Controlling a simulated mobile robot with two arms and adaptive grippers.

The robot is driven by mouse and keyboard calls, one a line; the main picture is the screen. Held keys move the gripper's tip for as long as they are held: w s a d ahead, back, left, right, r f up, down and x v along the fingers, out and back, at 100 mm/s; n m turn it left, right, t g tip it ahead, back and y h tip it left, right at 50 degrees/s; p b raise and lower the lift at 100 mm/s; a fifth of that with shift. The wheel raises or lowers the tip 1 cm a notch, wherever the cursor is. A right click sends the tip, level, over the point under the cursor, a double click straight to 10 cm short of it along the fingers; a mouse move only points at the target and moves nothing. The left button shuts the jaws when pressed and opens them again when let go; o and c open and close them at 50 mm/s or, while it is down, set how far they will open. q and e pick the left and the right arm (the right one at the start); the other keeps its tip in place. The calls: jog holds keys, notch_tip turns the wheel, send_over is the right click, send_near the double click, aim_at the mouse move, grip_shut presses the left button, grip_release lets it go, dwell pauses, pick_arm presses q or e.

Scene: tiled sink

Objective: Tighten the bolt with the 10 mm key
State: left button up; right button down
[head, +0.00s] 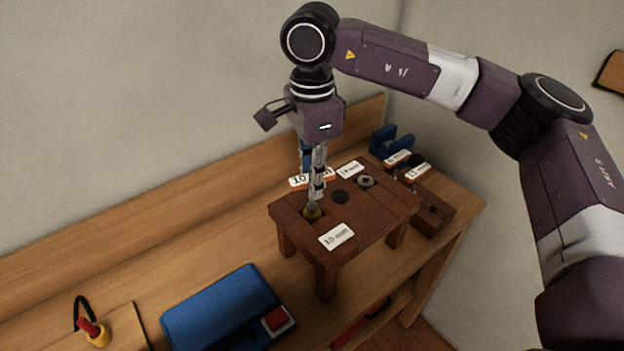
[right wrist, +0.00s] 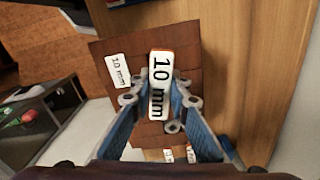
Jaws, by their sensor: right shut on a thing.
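My right gripper (head: 314,193) points straight down over a small dark-red wooden stand (head: 390,207) on the bench. It is shut on the 10 mm key, whose orange-edged white tag (head: 300,181) sticks out beside the fingers. In the right wrist view the 10 mm tag (right wrist: 160,85) lies between the fingers. My left gripper is not in view.
The stand has a flat label (head: 337,236), reading 10 mm in the wrist view (right wrist: 117,71), a dark hole (head: 341,197) and a grey nut (head: 366,181). A wooden rack (head: 434,214) with tagged keys stands to the right. A blue case (head: 222,307) lies in front.

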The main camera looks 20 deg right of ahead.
jog(key=m+b, duration=0.1)
jog(key=m, duration=0.3)
jog(key=shift+f+m, duration=0.1)
jog(key=shift+m, duration=0.8)
jog(key=m+b, duration=0.1)
jog(key=m, duration=0.3)
jog(key=shift+w+b, duration=0.1)
jog(key=shift+b, duration=0.25)
jog(key=shift+m, duration=1.2)
jog(key=shift+r, duration=0.2)
